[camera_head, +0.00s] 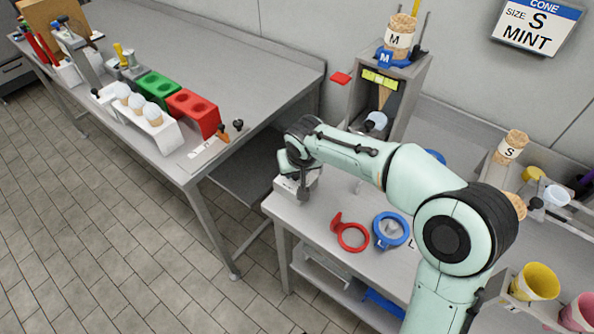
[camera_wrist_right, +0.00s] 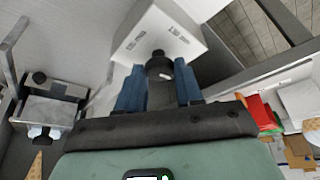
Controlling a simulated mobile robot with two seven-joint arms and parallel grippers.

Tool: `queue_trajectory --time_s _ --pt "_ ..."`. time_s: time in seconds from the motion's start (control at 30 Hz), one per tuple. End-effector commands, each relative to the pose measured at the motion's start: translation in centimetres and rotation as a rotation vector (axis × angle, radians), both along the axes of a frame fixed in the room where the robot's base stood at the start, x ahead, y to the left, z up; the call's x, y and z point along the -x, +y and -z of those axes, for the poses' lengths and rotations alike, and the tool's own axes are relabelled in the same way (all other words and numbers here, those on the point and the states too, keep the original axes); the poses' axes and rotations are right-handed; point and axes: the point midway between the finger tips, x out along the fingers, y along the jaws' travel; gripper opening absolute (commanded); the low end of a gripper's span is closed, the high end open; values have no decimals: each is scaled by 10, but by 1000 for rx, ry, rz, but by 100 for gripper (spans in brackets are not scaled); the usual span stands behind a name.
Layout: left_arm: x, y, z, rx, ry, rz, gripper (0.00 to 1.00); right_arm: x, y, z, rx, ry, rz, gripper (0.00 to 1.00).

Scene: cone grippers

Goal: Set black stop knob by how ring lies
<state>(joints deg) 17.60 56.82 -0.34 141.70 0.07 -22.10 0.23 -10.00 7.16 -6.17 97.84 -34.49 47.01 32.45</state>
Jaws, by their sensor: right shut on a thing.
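The black stop knob (camera_wrist_right: 158,66) is on a white box (camera_wrist_right: 160,30) in the right wrist view. My right gripper (camera_wrist_right: 159,88) has its blue fingers on either side of the knob and is shut on it. In the head view the right gripper (camera_head: 300,192) is at the white box (camera_head: 286,184) on the near counter's left end, and the arm hides the knob. A red ring (camera_head: 341,247) with a tab lies flat on the counter, and a blue ring (camera_head: 378,232) lies flat right of it. My left gripper is not in view.
A dispenser frame (camera_head: 417,85) with an M cone stack (camera_head: 400,37) and a blue M ring (camera_head: 383,58) stands behind my arm. A wall sign (camera_head: 536,25) reads cone size S mint. Red (camera_head: 196,108) and green (camera_head: 157,88) holders stand on the far-left table.

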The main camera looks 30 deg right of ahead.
Motion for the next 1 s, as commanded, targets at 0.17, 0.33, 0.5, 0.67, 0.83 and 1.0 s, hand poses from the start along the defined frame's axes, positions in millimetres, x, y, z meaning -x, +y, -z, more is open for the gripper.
queue_trajectory --time_s 0.17,0.33,0.5,0.67,0.83,1.0 --pt "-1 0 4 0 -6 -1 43 0 1 1 0 3 69 5" --pt "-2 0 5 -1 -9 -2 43 0 1 1 -2 3 105 5" --pt "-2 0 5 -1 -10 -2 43 0 1 1 -2 3 114 5" --pt "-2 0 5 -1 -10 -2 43 0 1 1 -2 4 114 5" --pt "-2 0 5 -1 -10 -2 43 0 1 1 -2 4 114 49" --pt "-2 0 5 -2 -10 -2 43 0 1 1 -3 3 113 61"
